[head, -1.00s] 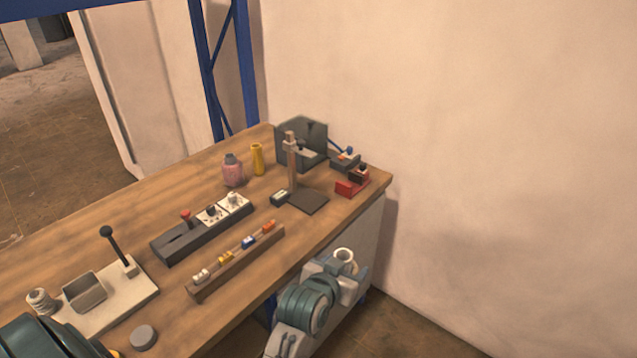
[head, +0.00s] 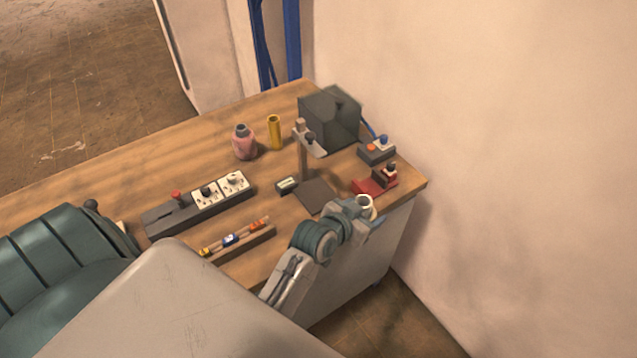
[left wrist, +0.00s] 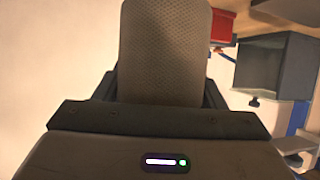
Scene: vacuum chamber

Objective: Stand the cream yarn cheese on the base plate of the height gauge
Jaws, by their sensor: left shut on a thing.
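In the left wrist view a rounded, textured body in shade, seemingly the cheese (left wrist: 165,50), fills the space between the jaws. My right gripper is not in view.
A red stand (head: 375,184) and a switch box (head: 376,151) lie right of the gauge. A dark box (head: 331,117) stands behind it. A small display block (head: 287,185) sits by its left side. A pink bottle (head: 244,143) and yellow tube (head: 274,132) stand farther left.

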